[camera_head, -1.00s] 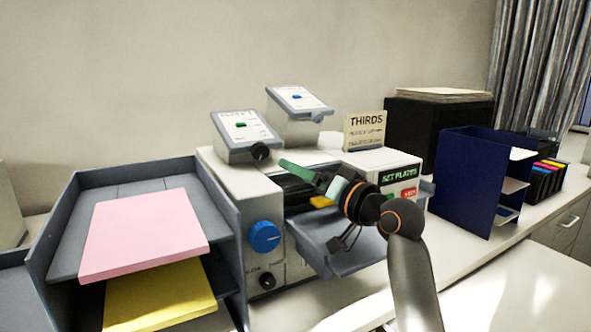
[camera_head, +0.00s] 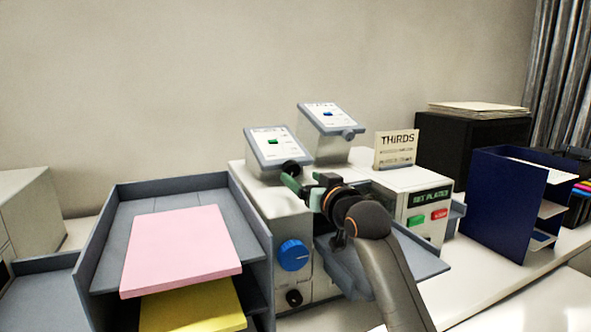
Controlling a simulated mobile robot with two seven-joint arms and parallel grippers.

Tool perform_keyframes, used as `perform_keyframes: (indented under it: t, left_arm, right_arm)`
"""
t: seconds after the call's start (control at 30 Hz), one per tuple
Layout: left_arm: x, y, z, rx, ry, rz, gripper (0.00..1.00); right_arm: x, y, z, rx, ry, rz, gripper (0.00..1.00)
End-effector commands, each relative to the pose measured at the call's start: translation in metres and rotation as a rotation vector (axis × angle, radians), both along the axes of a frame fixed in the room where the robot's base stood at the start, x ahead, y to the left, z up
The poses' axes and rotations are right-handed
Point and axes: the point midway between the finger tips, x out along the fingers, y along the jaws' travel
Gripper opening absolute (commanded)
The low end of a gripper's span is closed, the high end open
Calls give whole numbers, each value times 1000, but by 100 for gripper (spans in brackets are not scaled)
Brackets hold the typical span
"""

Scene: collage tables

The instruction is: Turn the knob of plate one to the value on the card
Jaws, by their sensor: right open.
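Plate one (camera_head: 277,145), a tilted white panel with a green mark, stands at the front left on top of the white machine. Its black knob (camera_head: 291,167) sits at the panel's lower right corner. My right gripper (camera_head: 299,182) is open, with its green-tipped fingers at or just below this knob; I cannot tell whether they touch it. The card (camera_head: 396,149) reads "THIRDS" in large letters and stands upright at the machine's back right; its smaller lines are too small to read. My left gripper is not in view.
A second tilted panel (camera_head: 329,116) with a blue mark stands behind plate one. The machine has a blue dial (camera_head: 293,255) and a "SET PLATES" display (camera_head: 429,196). A grey tray (camera_head: 113,240) holding pink and yellow sheets stands left; a navy organizer (camera_head: 500,204) stands right.

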Motion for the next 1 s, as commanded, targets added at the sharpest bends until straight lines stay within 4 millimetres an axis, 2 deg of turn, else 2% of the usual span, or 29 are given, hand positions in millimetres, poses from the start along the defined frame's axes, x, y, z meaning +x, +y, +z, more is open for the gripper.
perform_keyframes:
  t: [0.2, 0.4, 0.83, 0.87, 1.0]
  left_arm:
    - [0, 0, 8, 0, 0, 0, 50]
    - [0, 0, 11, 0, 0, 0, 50]
    - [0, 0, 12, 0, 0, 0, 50]
    - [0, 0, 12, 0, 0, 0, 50]
    - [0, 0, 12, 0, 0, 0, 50]
  right_arm:
    - [25, 9, 2, 0, 1, 1, 80]
    - [39, 14, 1, 1, 0, 1, 80]
    - [44, 16, 0, 1, 0, 1, 80]
    - [44, 16, 0, 1, 0, 1, 78]
    - [44, 16, 0, 1, -1, 1, 63]
